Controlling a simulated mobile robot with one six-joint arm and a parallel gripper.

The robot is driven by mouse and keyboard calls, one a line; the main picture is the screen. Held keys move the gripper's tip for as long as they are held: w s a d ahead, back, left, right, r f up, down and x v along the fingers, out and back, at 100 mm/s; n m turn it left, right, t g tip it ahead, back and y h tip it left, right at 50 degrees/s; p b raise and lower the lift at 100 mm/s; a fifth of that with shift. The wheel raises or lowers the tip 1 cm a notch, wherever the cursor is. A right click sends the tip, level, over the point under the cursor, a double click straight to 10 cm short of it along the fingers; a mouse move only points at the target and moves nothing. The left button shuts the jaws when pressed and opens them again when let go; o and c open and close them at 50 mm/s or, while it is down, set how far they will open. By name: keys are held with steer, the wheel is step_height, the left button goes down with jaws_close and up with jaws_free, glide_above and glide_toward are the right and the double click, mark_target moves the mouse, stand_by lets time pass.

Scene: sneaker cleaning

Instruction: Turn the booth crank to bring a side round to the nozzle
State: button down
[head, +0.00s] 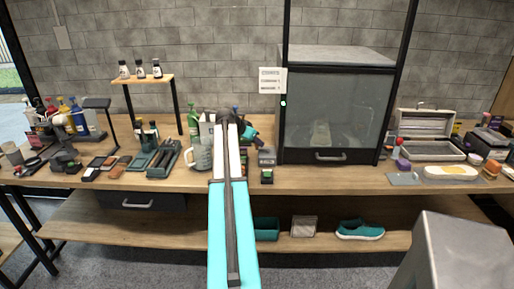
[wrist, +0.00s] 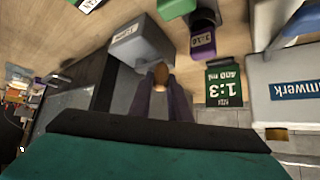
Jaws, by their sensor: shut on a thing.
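The cleaning booth (head: 333,110) stands on the workbench right of centre in the head view, with a dark frame, a see-through front and a handle. A pale shape (head: 321,134) shows dimly behind the front; I cannot tell which side it turns. In the wrist view my gripper (wrist: 160,84) is shut on a brown rounded knob (wrist: 160,72), which I take for the crank's knob. The crank arm below it is hidden by my fingers. A grey box with a white label (wrist: 139,42) is just beyond the knob.
A green card marked 1:3 (wrist: 225,85) and a purple-labelled bottle (wrist: 203,40) are close to my gripper. A grey mug (head: 199,156) and a green bottle (head: 193,121) stand near my arm. A teal shoe (head: 360,230) lies on the lower shelf (head: 420,240).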

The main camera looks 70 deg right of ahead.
steer(key=shift+w+d+m+g+b, duration=0.15)
steer(key=shift+d+m+g+b, duration=0.15)
steer(key=shift+m, duration=0.2)
steer(key=c, duration=1.9)
jaws_free()
steer(key=shift+c, duration=0.2)
steer(key=shift+a, duration=0.1)
steer(key=b+v, duration=0.2)
steer(key=v, duration=1.1)
steer(key=shift+r, duration=0.45)
steer(key=shift+w, duration=0.15)
